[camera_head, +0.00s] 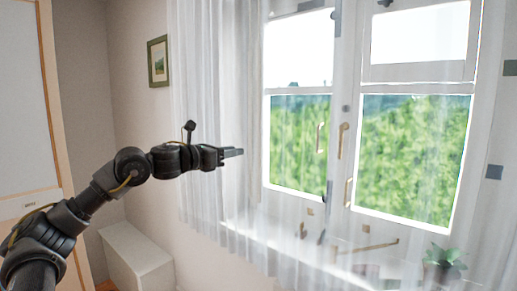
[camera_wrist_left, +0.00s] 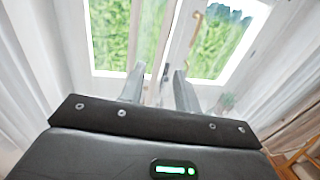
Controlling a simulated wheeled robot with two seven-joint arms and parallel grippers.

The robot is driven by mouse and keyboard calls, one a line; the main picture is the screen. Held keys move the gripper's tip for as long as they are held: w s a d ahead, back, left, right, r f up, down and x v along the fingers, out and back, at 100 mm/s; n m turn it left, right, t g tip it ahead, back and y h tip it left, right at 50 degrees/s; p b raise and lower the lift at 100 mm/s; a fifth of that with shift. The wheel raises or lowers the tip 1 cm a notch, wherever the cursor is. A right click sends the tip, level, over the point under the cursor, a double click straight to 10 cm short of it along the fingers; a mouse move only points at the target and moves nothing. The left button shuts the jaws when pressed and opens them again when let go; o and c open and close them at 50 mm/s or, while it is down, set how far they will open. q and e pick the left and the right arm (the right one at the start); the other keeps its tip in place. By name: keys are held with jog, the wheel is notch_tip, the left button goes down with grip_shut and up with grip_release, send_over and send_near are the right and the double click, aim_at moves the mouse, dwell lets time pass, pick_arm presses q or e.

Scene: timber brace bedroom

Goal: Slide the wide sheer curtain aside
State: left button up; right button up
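The wide sheer white curtain (camera_head: 205,90) hangs across the window (camera_head: 300,140). Its folds are densest at the window's left side, and the panes show through it further right. My left gripper (camera_head: 238,152) points right, in front of the curtain near the window's left edge. In the left wrist view its two fingers (camera_wrist_left: 158,85) stand apart with nothing solid between them, and curtain folds (camera_wrist_left: 75,50) show at the left. I cannot tell whether the fingertips touch the fabric. My right gripper is in neither view.
A potted plant (camera_head: 445,258) stands at the lower right by the sill. A white box-like bench (camera_head: 135,258) sits low by the left wall. A framed picture (camera_head: 158,61) hangs on that wall. A pale wood-edged panel (camera_head: 22,110) stands at far left.

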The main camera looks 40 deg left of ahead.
aim_at(259, 146)
pick_arm(q)
jog(key=shift+w+d+p, duration=0.35)
jog(key=shift+w+p, duration=0.7)
jog(key=shift+w, duration=0.75)
jog(key=shift+w+d+p, duration=0.3)
jog(key=shift+w+p, duration=0.75)
jog(key=shift+w, duration=0.75)
jog(key=shift+w+d+p, duration=0.35)
jog(key=shift+w+p, duration=0.7)
jog(key=shift+w, duration=0.75)
grip_shut()
